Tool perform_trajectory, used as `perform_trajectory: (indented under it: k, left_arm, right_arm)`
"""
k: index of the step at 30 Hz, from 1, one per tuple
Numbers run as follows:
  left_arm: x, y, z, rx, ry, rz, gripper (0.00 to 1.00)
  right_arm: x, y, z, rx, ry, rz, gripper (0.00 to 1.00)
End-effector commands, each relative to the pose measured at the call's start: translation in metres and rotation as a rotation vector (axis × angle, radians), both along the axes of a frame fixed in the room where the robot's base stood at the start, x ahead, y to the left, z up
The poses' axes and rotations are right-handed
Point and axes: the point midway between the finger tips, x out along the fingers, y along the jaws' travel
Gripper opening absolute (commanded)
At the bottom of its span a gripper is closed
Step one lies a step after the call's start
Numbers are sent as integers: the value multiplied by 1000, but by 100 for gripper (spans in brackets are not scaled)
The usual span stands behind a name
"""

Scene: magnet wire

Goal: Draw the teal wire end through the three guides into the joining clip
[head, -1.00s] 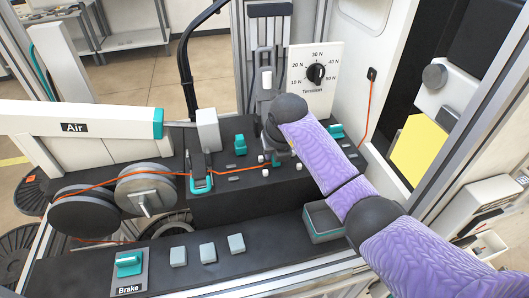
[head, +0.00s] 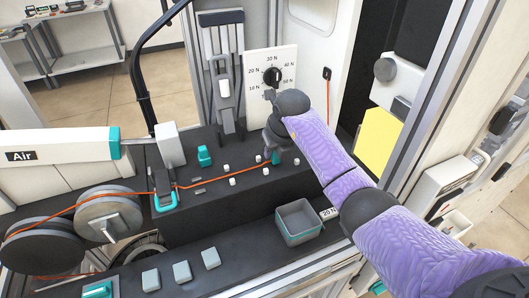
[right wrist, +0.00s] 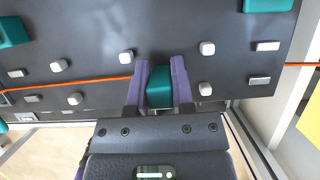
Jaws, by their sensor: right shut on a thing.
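My right gripper (head: 274,158) is shut on the teal wire end (right wrist: 160,88), low over the dark deck. The orange wire (head: 222,179) trails left from it to the spools. In the right wrist view, the wire passes between a pair of white guide pegs (right wrist: 58,65) and below another peg (right wrist: 125,57), whose partner is hidden by the gripper. A further pair of pegs (right wrist: 206,48) stands right of the teal end, with no wire between them. A teal block (right wrist: 268,4) shows at the top right edge; I cannot tell whether it is the joining clip. My left gripper is out of view.
Two grey spools (head: 108,213) stand at the left. A teal-based fixture (head: 165,200) and a teal block (head: 204,156) are on the deck. An open grey bin (head: 298,221) sits in front. The tension dial (head: 272,77) stands behind; another orange wire (head: 327,98) hangs at the right.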

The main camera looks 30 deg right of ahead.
Motion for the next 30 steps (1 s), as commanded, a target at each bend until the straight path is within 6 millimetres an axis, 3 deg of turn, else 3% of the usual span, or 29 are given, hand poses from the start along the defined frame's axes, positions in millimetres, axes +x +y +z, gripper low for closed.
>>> perform_trajectory:
  k: [30]
  left_arm:
    - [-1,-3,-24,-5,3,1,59]
  right_arm:
    - [-5,-86,-1,-1,0,-1,0]
